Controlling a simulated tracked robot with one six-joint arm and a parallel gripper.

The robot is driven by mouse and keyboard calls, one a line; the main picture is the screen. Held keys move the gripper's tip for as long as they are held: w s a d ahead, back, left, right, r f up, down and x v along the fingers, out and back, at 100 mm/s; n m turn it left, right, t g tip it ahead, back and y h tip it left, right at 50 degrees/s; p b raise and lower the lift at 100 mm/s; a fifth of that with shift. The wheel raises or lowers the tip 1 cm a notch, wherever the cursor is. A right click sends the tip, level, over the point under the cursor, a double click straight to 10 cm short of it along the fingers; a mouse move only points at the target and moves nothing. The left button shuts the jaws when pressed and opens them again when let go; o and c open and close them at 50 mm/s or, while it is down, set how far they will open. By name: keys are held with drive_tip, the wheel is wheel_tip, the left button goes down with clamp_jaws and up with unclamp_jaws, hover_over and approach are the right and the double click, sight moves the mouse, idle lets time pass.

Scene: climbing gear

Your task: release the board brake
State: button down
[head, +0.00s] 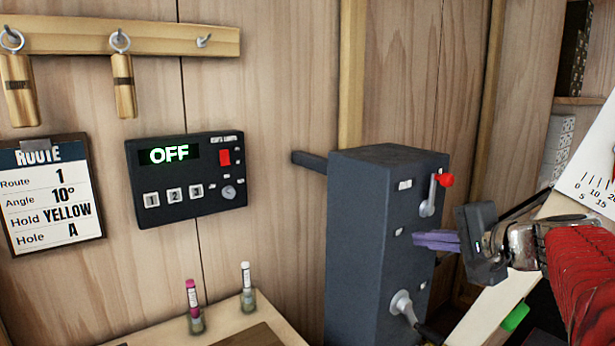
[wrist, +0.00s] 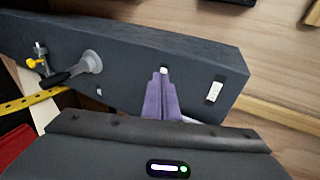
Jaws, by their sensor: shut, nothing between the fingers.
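A dark grey box (head: 365,240) stands against the wall. Its front carries a short grey lever with a red knob (head: 446,180) near the top, seemingly the brake handle. The lever points upward, with the knob at its upper end. My gripper (head: 417,239) has purple fingers, shut and empty, in front of the box below the lever. In the wrist view the shut fingers (wrist: 161,74) point at the box face (wrist: 125,45) by a small white label. Contact cannot be told. The red knob does not show in the wrist view.
A grey crank with a dark handle (head: 403,305) sits low on the box; it also shows in the wrist view (wrist: 88,64). A control panel reading OFF (head: 187,178) and a route card (head: 53,195) hang at left. Two small capped vials (head: 194,308) stand on a ledge.

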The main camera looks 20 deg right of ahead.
drive_tip(key=s+d+r+m+t+h, duration=0.2)
drive_tip(key=d+r, duration=0.2)
drive_tip(key=d, duration=0.3)
drive_tip(key=s+d+r+m+t+h, duration=0.1)
drive_tip(key=s+d+r+m, duration=0.1)
drive_tip(key=d, duration=0.6)
wheel_tip(320, 180, up, 3)
drive_tip(key=shift+d+f+m+t+h, duration=0.2)
drive_tip(key=shift+m+t+h, duration=0.2)
drive_tip(key=shift+m, duration=0.2)
drive_tip(key=shift+w, duration=0.1)
drive_tip(key=w+a, duration=0.3)
drive_tip(key=w, duration=0.5)
drive_tip(key=shift+w, duration=0.4)
